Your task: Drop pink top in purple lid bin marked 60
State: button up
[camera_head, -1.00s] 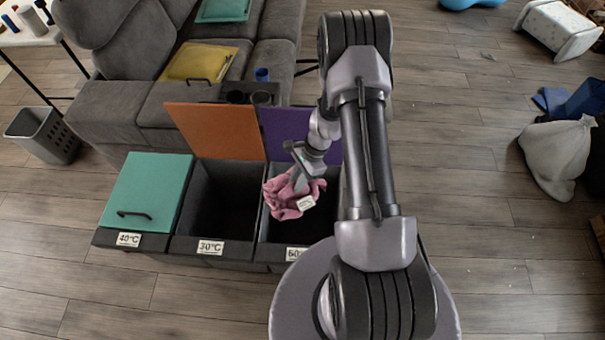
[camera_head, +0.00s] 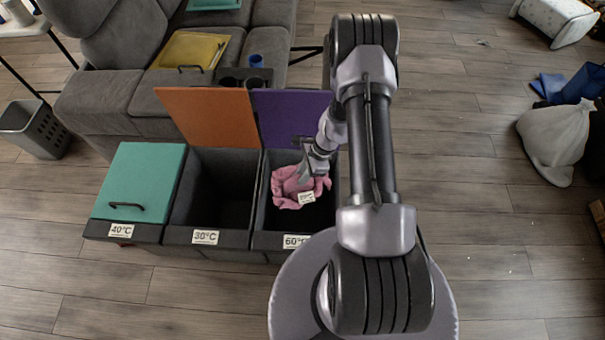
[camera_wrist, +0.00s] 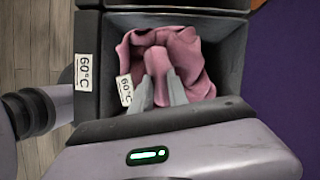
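The pink top (camera_head: 285,188) is bunched up with a white tag marked 60°C. It is at the mouth of the 60°C bin (camera_head: 262,228), whose purple lid (camera_head: 285,115) stands open behind it. My gripper (camera_head: 305,182) reaches down over this bin. In the wrist view, my gripper's two grey fingers (camera_wrist: 160,95) have a fold of the pink top (camera_wrist: 190,55) between them. The top lies within the outline of the dark bin walls (camera_wrist: 222,38). How deep it hangs, and whether it touches the bottom, I cannot tell.
Left of it are the open 30°C bin (camera_head: 178,222) with an orange lid (camera_head: 210,115) and the 40°C bin with a shut teal lid (camera_head: 140,180). A grey sofa (camera_head: 105,100) stands behind.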

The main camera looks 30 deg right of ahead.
jog(key=o, duration=0.5)
jog(key=shift+r, duration=0.1)
jog(key=p+v, duration=0.6)
jog(key=v, duration=1.1)
jog(key=w+a+r+n+h+b, duration=0.1)
jog(key=w+a+r+n, duration=0.1)
jog(key=r, duration=0.4)
jog(key=w+a+r+n, duration=0.1)
jog(key=a+r+n, duration=0.15)
jog(key=r, duration=0.35)
jog(key=s+a+r+n+t+h+b, duration=0.1)
jog(key=s+a+r+n, duration=0.3)
jog(key=a+r, duration=0.35)
jog(key=s+a+r+n+t+b, duration=0.1)
jog(key=s+a+r+n, duration=0.25)
jog(key=a+r, duration=0.4)
jog(key=s+a+r+n+t, duration=0.2)
jog(key=s+a+r+n, duration=0.1)
jog(key=s, duration=0.6)
jog(key=shift+s+a+r+n+b, duration=0.2)
jog(key=shift+s+r+n+b, duration=0.2)
jog(key=shift+r+n, duration=0.65)
jog(key=shift+f, duration=0.15)
